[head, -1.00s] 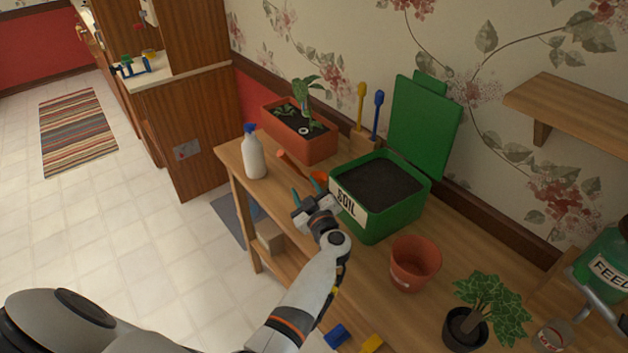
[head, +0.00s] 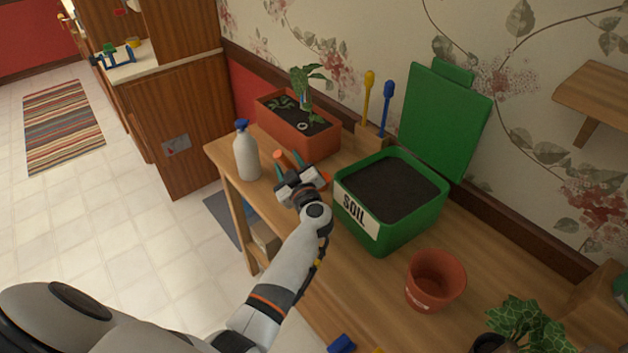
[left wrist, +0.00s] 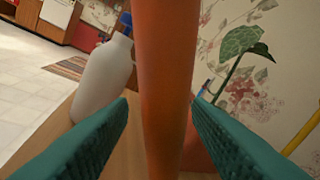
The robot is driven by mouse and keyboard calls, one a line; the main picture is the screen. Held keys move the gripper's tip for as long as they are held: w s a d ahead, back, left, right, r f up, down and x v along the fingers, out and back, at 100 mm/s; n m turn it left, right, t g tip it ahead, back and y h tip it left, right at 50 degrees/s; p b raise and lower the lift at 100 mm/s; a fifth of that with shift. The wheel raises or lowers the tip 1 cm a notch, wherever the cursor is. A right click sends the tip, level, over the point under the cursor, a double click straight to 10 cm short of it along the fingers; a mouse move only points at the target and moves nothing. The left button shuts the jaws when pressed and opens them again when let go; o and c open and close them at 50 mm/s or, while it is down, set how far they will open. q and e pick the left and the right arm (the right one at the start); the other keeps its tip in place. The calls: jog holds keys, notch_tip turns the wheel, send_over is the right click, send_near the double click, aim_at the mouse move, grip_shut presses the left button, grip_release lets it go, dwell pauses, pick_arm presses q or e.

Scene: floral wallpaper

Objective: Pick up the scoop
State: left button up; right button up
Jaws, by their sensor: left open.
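The orange scoop lies on the wooden bench between the white bottle and the green soil bin. Its handle (head: 279,155) shows just past my left gripper (head: 289,163), and part of its bowl (head: 327,178) shows to the right. My gripper hides the middle. In the left wrist view the handle (left wrist: 166,70) stands large and upright between the two open teal fingers. Gaps show on both sides of it near the fingertips. My right gripper is not in view.
The white spray bottle (head: 246,155) with a blue top stands close left of my left gripper. The green soil bin (head: 400,233) stands close right. A planter (head: 318,145) is behind. A terracotta pot (head: 432,290) stands in front on the bench.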

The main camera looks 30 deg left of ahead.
pick_arm(q)
jog(key=shift+s+d+r, duration=0.15)
jog(key=shift+d+r, duration=0.05)
jog(key=shift+r, duration=0.05)
jog(key=shift+s+d+r, duration=0.2)
jog(key=shift+s, duration=0.05)
jog(key=shift+c, duration=0.4)
jog(key=shift+s, duration=0.1)
jog(key=c, duration=0.6)
jog(key=shift+a+f, duration=0.1)
jog(key=c, duration=0.3)
grip_shut()
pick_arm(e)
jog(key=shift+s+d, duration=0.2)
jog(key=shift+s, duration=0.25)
